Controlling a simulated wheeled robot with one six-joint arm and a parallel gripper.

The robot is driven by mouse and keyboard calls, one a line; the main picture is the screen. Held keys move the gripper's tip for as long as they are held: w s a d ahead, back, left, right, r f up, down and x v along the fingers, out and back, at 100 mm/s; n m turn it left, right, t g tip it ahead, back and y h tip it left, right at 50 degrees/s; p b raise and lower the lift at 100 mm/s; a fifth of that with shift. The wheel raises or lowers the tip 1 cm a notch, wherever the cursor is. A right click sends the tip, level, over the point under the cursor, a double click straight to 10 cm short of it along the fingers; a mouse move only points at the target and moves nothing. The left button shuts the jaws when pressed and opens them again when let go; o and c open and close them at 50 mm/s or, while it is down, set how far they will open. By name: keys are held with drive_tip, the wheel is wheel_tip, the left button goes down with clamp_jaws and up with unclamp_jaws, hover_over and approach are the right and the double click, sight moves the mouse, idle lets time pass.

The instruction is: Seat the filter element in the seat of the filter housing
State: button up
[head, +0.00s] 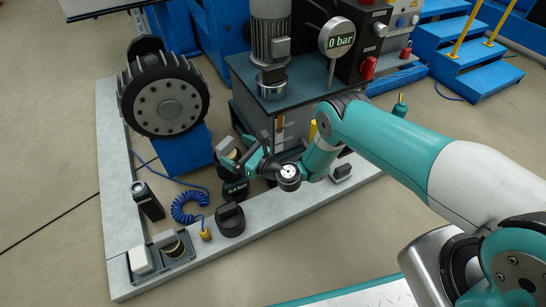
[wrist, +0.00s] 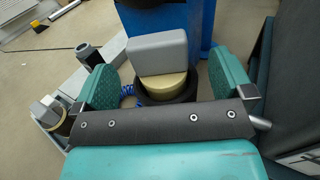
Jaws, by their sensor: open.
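The filter element, a cream cylinder (wrist: 165,86) with a grey block-shaped grip (wrist: 157,50) on top, stands in the dark round rim of the filter housing (wrist: 190,94) in the wrist view. I cannot tell how deep it sits. My gripper (wrist: 166,72) is open, its teal pads on either side of the element with gaps to the grip.
A black knobbed cap (head: 230,220) rests on the pale ledge near a blue coiled hose (head: 188,207). A black canister (head: 148,202) stands to the left. A grey tray (head: 180,262) holds a white block and a dark-and-cream cylinder. A pump cabinet (head: 300,95) rises behind.

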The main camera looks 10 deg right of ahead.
drive_tip(key=s+r+p, duration=0.1)
drive_tip(key=p, duration=0.1)
drive_tip(key=shift+d+p, duration=0.35)
drive_tip(key=shift+p, duration=0.05)
drive_tip(key=p+v, duration=1.1)
drive_tip(key=p, duration=0.1)
drive_tip(key=shift+s+d+f, duration=0.15)
drive_tip(key=shift+d+f, duration=0.1)
drive_tip(key=shift+f, duration=0.15)
